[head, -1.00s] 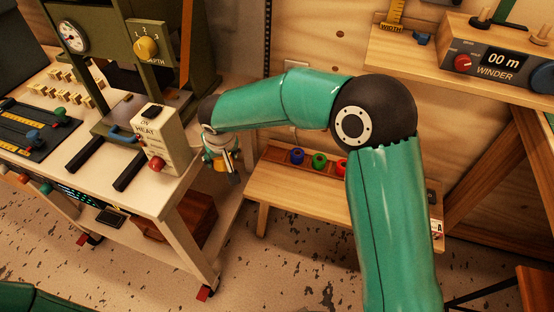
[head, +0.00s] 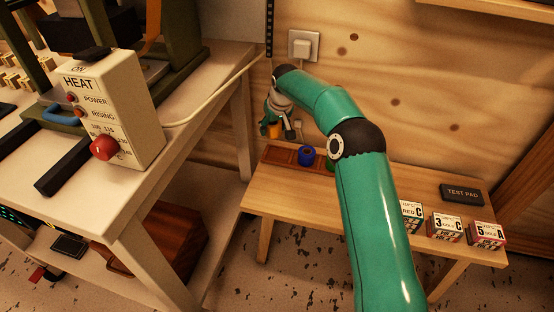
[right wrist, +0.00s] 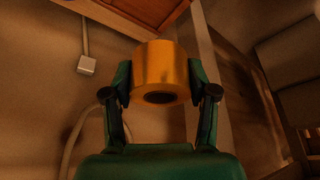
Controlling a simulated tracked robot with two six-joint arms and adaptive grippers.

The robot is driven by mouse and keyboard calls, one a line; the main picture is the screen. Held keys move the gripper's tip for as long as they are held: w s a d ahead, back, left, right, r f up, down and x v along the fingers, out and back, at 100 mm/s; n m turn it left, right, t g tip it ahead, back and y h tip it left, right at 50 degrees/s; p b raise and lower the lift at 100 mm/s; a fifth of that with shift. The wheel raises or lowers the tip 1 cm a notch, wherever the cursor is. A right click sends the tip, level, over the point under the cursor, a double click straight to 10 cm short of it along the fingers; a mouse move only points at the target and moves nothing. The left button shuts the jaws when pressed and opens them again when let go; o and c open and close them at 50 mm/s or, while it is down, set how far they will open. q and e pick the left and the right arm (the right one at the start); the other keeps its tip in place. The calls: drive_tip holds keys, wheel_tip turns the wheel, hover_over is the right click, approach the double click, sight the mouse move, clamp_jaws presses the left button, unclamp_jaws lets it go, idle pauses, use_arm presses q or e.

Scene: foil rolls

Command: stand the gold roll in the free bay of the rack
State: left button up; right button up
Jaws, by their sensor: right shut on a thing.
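My right gripper (head: 276,127) is shut on the gold roll (right wrist: 160,68), which sits between its two fingers in the right wrist view. In the head view the gold roll (head: 275,130) shows small, held in the air above the left end of the wooden rack (head: 279,154). The rack lies on the low bench. A blue roll (head: 307,155) stands in it, and a green roll (head: 330,165) beside it is partly hidden by my right arm. The rack's left end shows no roll. The rack's right part is hidden behind my arm. My left gripper is not in view.
The low bench (head: 290,200) stands against the plywood wall. Several small labelled boxes (head: 445,227) and a test pad (head: 461,194) lie at its right. The white table (head: 130,190) with the heat box (head: 112,112) stands left. A cable runs to the wall socket (head: 304,46).

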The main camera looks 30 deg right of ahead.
drive_tip(key=b, duration=0.2)
hover_over(276, 153)
drive_tip(key=s, duration=0.1)
wheel_tip(276, 153, down, 5)
drive_tip(key=shift+s+f, duration=0.15)
drive_tip(key=shift+f+b, duration=0.8)
drive_tip(key=shift+f, duration=1.3)
drive_tip(key=shift+f, duration=0.1)
drive_tip(key=o, duration=1.3)
drive_tip(key=shift+o, duration=0.2)
drive_tip(key=p+v, duration=0.3)
drive_tip(key=v, duration=0.9)
